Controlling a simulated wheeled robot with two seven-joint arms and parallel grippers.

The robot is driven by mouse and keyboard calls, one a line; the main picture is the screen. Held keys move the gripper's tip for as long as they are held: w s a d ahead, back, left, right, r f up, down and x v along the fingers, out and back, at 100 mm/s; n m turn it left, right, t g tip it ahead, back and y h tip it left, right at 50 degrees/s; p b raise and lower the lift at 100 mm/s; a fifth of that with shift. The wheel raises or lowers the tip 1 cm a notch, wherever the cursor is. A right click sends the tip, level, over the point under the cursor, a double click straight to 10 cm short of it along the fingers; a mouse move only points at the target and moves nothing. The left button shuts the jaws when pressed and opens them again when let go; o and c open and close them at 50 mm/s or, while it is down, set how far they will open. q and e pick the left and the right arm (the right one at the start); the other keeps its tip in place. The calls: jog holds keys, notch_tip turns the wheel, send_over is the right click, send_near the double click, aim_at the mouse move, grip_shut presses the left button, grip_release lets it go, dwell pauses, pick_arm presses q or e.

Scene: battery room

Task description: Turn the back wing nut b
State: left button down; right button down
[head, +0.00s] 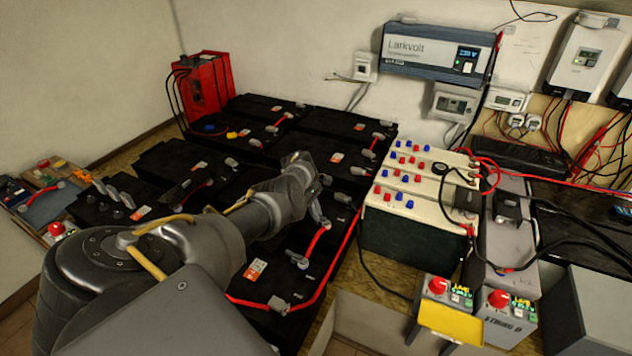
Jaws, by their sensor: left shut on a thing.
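My left arm comes in from the left, and its gripper (319,212) points down at a terminal on the black batteries (318,258), beside a red cable (316,240). The fingers are shut on a small part there, apparently the back wing nut b. The fingers and wrist hide most of it, so its shape and angle cannot be told. My right gripper is not in view.
Cream batteries (385,228) with red and blue caps stand right of the gripper. A red charger (203,88) stands at the back left. A blue-grey inverter (435,52) hangs on the wall. Control boxes with red knobs (437,286) stand at the front right.

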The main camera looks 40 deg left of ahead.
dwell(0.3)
pick_arm(q)
jog(key=c, duration=1.5)
grip_release()
jog(key=p+v, duration=0.2)
jog(key=v, duration=0.8)
jog(key=shift+a+r, duration=0.15)
jog(key=shift+r, duration=0.2)
jog(key=shift+p, duration=0.3)
